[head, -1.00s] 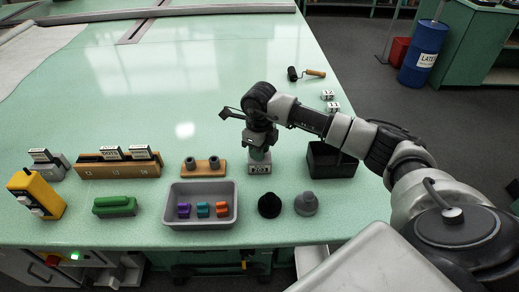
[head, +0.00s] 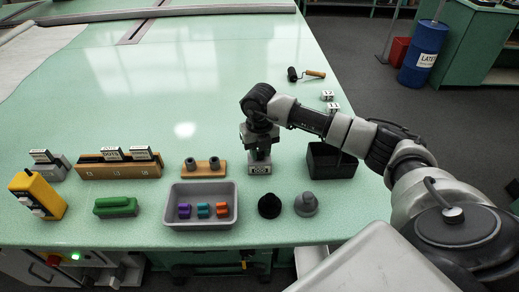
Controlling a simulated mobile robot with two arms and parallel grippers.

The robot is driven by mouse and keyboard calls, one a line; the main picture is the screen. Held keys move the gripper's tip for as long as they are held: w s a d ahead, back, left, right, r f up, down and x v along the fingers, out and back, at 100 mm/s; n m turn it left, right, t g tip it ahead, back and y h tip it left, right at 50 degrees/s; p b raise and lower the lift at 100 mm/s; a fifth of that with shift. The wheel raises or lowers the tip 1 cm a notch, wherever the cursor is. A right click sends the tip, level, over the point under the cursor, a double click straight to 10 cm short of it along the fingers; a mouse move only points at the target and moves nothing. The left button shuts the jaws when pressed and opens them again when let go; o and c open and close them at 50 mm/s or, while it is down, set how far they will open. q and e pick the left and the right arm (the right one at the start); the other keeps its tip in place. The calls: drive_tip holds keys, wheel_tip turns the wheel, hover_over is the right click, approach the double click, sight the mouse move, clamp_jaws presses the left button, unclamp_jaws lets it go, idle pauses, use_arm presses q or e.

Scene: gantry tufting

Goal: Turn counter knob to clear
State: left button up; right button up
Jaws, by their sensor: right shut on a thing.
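The counter (head: 260,169) is a small grey block with a number window on its front, standing on the pale green table. The window seems to read zeros, but it is small. My right gripper (head: 259,153) points straight down onto the top of the counter and is shut on its knob, which the fingers mostly hide. My left gripper is not in view.
A grey tray (head: 170,215) with purple, teal and orange pieces lies to the front left. A black cone (head: 269,205) and a grey cone (head: 306,204) stand in front. A black bin (head: 326,171) is close on the right. A wooden block with two dark posts (head: 204,168) stands left.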

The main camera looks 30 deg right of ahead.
drive_tip(key=shift+m, duration=0.3)
drive_tip(key=o, duration=0.9)
drive_tip(key=shift+o, duration=0.2)
wheel_tip(320, 180, up, 11)
drive_tip(key=shift+b, duration=0.4)
drive_tip(key=shift+f, duration=0.1)
